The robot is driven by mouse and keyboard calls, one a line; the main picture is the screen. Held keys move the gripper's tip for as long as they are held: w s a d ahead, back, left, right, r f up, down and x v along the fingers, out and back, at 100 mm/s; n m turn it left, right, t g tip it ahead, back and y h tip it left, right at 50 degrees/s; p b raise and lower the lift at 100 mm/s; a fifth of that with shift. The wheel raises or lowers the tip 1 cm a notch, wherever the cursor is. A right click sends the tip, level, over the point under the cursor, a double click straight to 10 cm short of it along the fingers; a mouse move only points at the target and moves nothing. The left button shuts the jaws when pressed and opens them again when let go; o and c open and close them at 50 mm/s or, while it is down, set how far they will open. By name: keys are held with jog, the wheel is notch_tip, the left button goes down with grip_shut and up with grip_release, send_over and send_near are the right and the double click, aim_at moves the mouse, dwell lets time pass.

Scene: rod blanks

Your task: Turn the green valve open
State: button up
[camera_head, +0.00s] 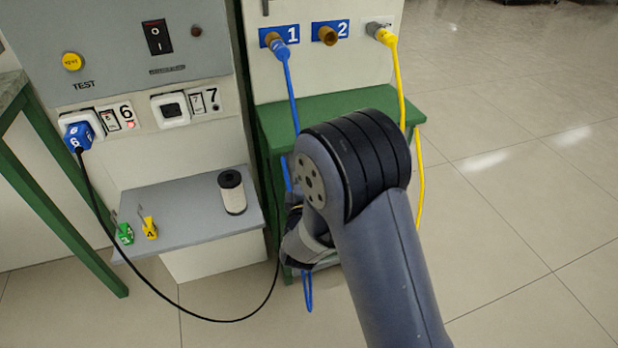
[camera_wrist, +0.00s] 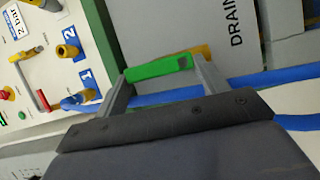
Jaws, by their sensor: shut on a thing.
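The green valve handle (camera_wrist: 158,68) shows in the wrist view as a flat green bar, with a brass-coloured body partly visible behind its right end. My gripper (camera_wrist: 163,70) has its two grey fingers at the two ends of the green bar and is shut on it. The bar lies nearly crosswise in that picture, slightly tilted. A panel marked DRAIN (camera_wrist: 236,27) is just to its right. In the head view my arm hides the valve and most of my gripper.
A blue hose (camera_head: 291,90) hangs from port 1 and passes close to my gripper. A yellow hose (camera_head: 402,90) hangs to the right. A grey shelf (camera_head: 185,220) holds a pale cylinder (camera_head: 232,195). A black cable (camera_head: 200,318) loops below it. Floor at right is clear.

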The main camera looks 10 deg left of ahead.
jog(key=shift+a+n, duration=0.1)
jog(key=shift+n, duration=0.2)
jog(key=o, duration=1)
jog(key=shift+s, duration=0.1)
jog(key=s, duration=0.7)
jog(key=s+p, duration=0.1)
jog(key=s, duration=0.2)
jog(key=shift+s+d, duration=0.3)
jog(key=shift+d, duration=0.05)
jog(key=w, duration=0.7)
jog(key=w+b, duration=0.1)
jog(key=w, duration=0.2)
jog(key=shift+w+a, duration=0.3)
jog(key=shift+w, duration=0.1)
